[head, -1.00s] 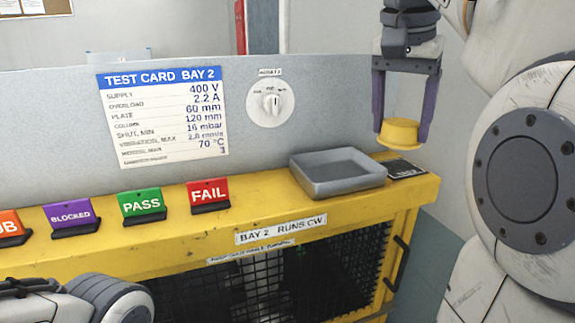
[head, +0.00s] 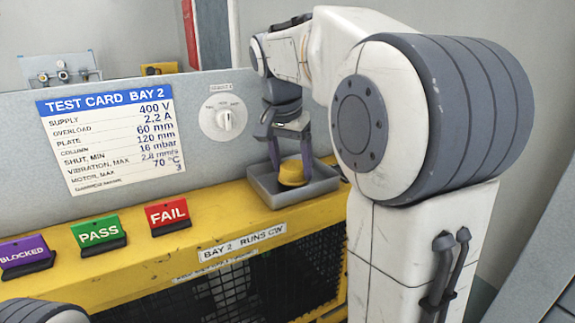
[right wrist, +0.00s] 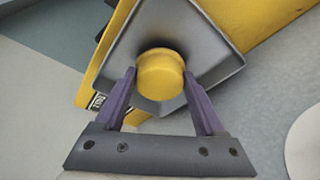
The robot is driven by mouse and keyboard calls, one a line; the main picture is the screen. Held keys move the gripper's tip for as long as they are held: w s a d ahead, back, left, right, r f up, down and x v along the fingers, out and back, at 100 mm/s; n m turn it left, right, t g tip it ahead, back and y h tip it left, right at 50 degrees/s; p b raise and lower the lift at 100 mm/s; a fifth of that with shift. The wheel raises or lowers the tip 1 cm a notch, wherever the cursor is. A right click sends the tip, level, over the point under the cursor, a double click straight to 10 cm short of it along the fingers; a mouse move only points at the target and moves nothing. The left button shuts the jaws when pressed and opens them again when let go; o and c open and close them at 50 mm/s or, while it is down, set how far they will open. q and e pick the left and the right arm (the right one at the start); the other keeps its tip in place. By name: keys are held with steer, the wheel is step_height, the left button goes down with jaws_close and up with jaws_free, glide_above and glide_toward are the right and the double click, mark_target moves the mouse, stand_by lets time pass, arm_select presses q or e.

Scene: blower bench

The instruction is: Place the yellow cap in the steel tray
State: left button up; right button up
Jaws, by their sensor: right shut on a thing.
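The yellow cap (head: 292,173) is between the purple fingers of my right gripper (head: 291,166), which is shut on it. The cap shows in front of the steel tray's inside, and the right wrist view shows the cap (right wrist: 160,75) over the tray floor between the fingertips (right wrist: 160,82). I cannot tell whether the cap touches the tray floor. The grey steel tray (head: 262,192) sits on the yellow bench top by the grey back panel. It also shows in the right wrist view (right wrist: 213,40). My left gripper is not in view.
Purple BLOCKED (head: 25,253), green PASS (head: 99,232) and red FAIL (head: 167,214) signs stand along the bench left of the tray. A test card (head: 110,132) and a selector knob (head: 224,120) are on the back panel. My right arm covers the bench's right end.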

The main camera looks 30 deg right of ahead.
steer(key=shift+f, duration=0.4)
steer(key=shift+f, duration=0.1)
steer(key=o, duration=1.3)
steer(key=v, duration=1.2)
